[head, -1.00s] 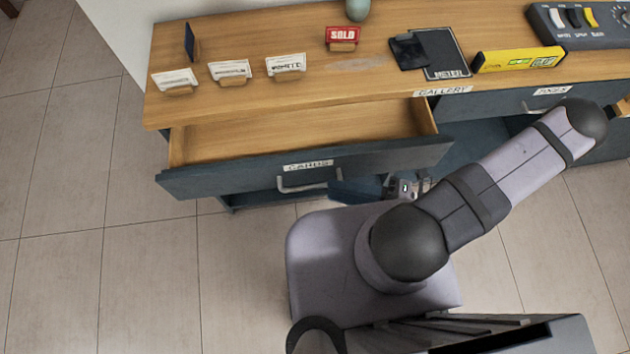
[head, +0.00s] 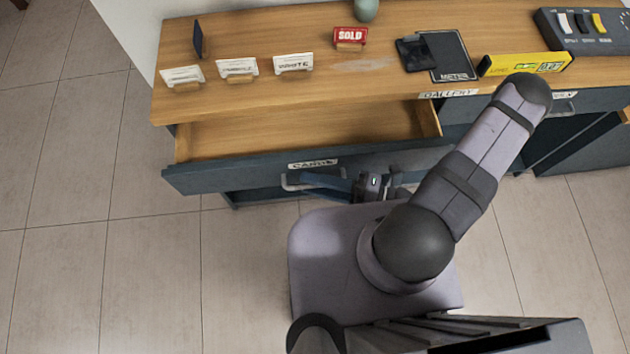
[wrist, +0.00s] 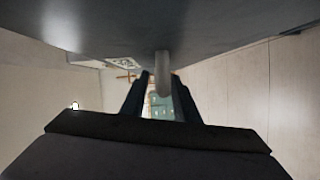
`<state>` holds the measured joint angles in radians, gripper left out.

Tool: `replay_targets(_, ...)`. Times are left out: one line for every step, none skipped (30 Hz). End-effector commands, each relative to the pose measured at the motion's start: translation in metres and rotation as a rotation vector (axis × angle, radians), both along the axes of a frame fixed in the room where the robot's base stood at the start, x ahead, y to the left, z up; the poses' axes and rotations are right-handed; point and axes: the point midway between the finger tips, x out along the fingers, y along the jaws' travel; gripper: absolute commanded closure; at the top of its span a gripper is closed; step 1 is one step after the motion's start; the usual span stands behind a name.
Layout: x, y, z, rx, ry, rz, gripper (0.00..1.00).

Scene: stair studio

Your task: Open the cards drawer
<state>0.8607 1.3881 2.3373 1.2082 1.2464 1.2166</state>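The cards drawer (head: 210,173) has a dark front with a CARDS label and a pale wooden inside. It stands pulled well out from under the counter and looks empty where visible. Its grey bar handle (head: 290,184) is on the front, and it also shows in the wrist view (wrist: 162,78). My gripper (head: 322,180) is in front of the drawer at the handle. In the wrist view my fingers (wrist: 160,84) are apart, with the handle end between or just beyond their tips. A gap shows beside the bar; contact is not clear.
The wooden counter (head: 220,97) carries card holders (head: 238,68), a SOLD sign (head: 350,37), a black meter card (head: 450,58), a yellow level (head: 525,63) and a switch box (head: 590,30). A GALLERY label marks the neighbouring section. Tiled floor (head: 140,265) is free at left.

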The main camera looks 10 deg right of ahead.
Motion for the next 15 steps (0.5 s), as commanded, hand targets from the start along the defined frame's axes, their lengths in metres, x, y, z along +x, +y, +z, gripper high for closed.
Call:
replay_targets(0.0000,0.0004,0.0001,0.000,0.000,0.000,0.72)
replay_targets(0.0001,0.0005,0.0001,0.000,0.000,0.000,0.72)
replay_targets(0.0001,0.0005,0.0000,0.000,0.000,0.000,0.72)
replay_targets(0.0002,0.0005,0.0000,0.000,0.000,0.000,0.72)
replay_targets(0.0001,0.0004,0.0000,0.000,0.000,0.000,0.72)
replay_targets(0.0001,0.0004,0.0001,0.000,0.000,0.000,0.72)
replay_targets(0.0001,0.0004,0.0000,0.000,0.000,0.000,0.72)
replay_targets(0.0001,0.0004,0.0001,0.000,0.000,0.000,0.77)
replay_targets(0.0000,0.0003,0.0001,0.001,0.000,0.000,0.86)
replay_targets(0.0000,0.0003,0.0001,0.000,0.000,0.000,0.94)
replay_targets(0.0000,0.0003,0.0001,0.000,0.000,0.000,1.00)
replay_targets(0.0000,0.0003,0.0001,0.000,0.000,0.000,1.00)
replay_targets(0.0000,0.0003,0.0000,0.000,0.000,0.000,1.00)
replay_targets(0.0001,0.0003,0.0000,0.000,0.000,0.000,1.00)
replay_targets(0.0001,0.0003,0.0000,0.000,0.000,0.000,1.00)
